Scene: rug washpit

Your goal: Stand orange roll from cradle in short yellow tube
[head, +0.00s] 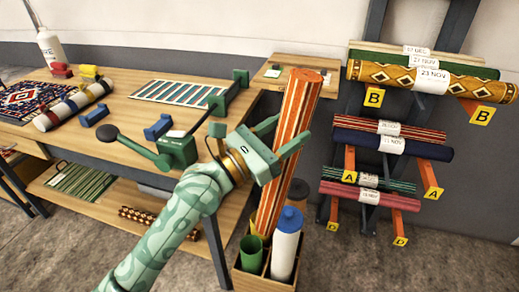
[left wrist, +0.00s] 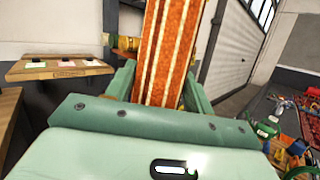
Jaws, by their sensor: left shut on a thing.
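The orange roll (head: 293,120), striped orange and cream, is in my left gripper (head: 280,138). It stands nearly upright, its top leaning slightly right. In the left wrist view the roll (left wrist: 168,55) runs between both fingers. Its lower end goes down behind the rim of a wooden tube box (head: 258,278). My right gripper is out of view.
A wall rack (head: 348,160) with labelled rolls stands at right. A small shelf (head: 275,78) is behind the roll.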

